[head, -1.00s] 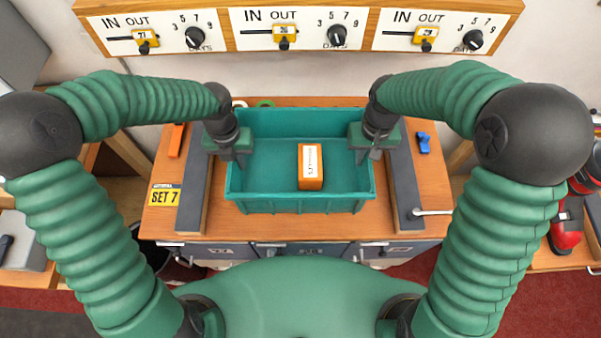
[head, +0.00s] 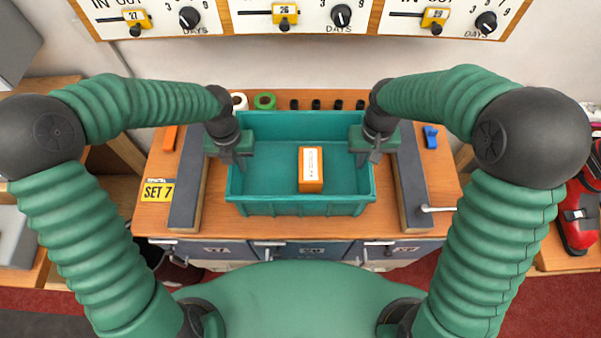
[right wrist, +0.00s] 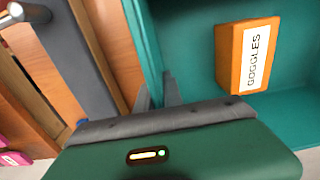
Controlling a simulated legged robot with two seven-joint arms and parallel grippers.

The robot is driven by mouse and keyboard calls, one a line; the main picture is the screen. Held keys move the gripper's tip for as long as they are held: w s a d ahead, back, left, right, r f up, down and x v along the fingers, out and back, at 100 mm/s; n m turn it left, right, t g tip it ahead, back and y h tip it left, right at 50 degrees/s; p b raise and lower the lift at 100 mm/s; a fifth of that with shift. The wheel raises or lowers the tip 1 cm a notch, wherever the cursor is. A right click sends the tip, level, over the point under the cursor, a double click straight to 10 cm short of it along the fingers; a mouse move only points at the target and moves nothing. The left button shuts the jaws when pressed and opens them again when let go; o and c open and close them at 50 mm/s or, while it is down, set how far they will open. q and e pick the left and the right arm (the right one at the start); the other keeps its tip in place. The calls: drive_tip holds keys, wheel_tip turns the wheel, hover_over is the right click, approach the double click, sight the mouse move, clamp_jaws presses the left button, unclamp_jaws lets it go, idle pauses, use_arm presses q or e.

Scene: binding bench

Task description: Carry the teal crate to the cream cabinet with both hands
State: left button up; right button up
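The teal crate (head: 300,208) is level in front of me, over the wooden bench; whether it touches the top cannot be told. An orange box (head: 311,184) lies inside it, with a white label reading GOGGLES in the right wrist view (right wrist: 247,57). My left gripper (head: 236,158) is shut on the crate's left wall. My right gripper (head: 369,158) is shut on its right wall. In the right wrist view, the right gripper's fingers (right wrist: 158,95) straddle that wall. I cannot make out a cream cabinet in these views.
The bench (head: 270,229) has dark bars left (head: 190,185) and right (head: 411,185) of the crate. Dial panels (head: 300,17) hang above. A red object (head: 575,215) is far right.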

use_arm(q)
drive_tip(key=o, duration=0.4)
drive_tip(key=shift+s+r, duration=0.1)
drive_tip(key=shift+r, duration=0.05)
use_arm(e)
drive_tip(key=o, duration=0.4)
drive_tip(key=shift+s+r, duration=0.1)
drive_tip(key=shift+r, duration=0.05)
use_arm(q)
drive_tip(key=shift+o, duration=0.2)
drive_tip(key=shift+r, duration=0.2)
wheel_tip(320, 180, up, 11)
drive_tip(key=shift+r, duration=0.25)
use_arm(e)
drive_tip(key=shift+r, duration=0.25)
wheel_tip(320, 180, up, 11)
drive_tip(key=shift+f, duration=0.15)
drive_tip(key=shift+r, duration=0.35)
